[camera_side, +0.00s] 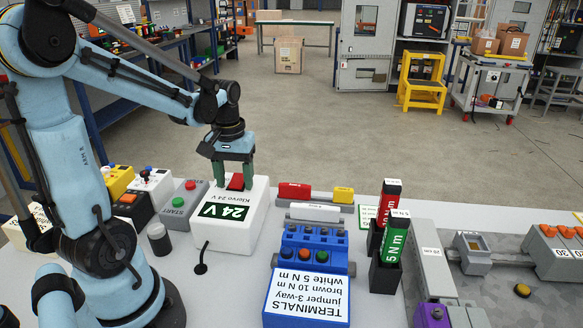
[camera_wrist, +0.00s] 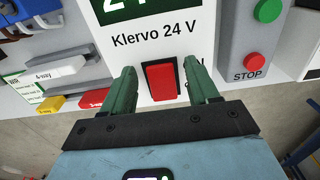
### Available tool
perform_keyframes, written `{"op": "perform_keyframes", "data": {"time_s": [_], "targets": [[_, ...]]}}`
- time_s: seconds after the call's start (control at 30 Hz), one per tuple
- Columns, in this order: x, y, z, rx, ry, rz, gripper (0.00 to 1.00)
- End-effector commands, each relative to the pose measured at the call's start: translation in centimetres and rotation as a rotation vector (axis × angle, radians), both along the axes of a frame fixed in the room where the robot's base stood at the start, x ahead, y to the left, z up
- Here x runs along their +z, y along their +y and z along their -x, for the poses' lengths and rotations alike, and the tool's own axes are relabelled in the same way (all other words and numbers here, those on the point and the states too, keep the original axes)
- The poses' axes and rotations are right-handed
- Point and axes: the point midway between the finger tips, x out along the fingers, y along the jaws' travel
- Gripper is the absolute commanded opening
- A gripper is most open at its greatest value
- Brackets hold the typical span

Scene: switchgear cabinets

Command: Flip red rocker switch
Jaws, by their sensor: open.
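The red rocker switch (camera_side: 236,182) sits on top of a white box (camera_side: 229,236) labelled "Klervo 24 V" with a green "24 V" display. In the wrist view the switch (camera_wrist: 162,82) shows between my two green fingers, just ahead of them. My gripper (camera_side: 234,174) points down over the switch. It also shows in the wrist view (camera_wrist: 160,82), open, with a finger on each side of the switch and nothing held. Part of an "ON" label is hidden behind the right finger. I cannot tell whether the fingertips touch the box.
A grey START/STOP button box (camera_side: 184,204) stands just left of the white box. A blue terminal block (camera_side: 312,262) and red and yellow pieces (camera_side: 315,193) lie to the right. Red and green screwdrivers stand upright in a dark holder (camera_side: 384,276).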

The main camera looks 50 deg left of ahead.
Motion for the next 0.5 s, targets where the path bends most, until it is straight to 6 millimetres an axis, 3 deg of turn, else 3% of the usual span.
{"op": "perform_keyframes", "data": {"time_s": [0.2, 0.5], "targets": [[-0.01, 0.01, -0.01, 0.0, 0.0, 0.0, 0.6], [0.01, 0.01, -0.01, 0.0, 0.0, 0.0, 0.14]]}}
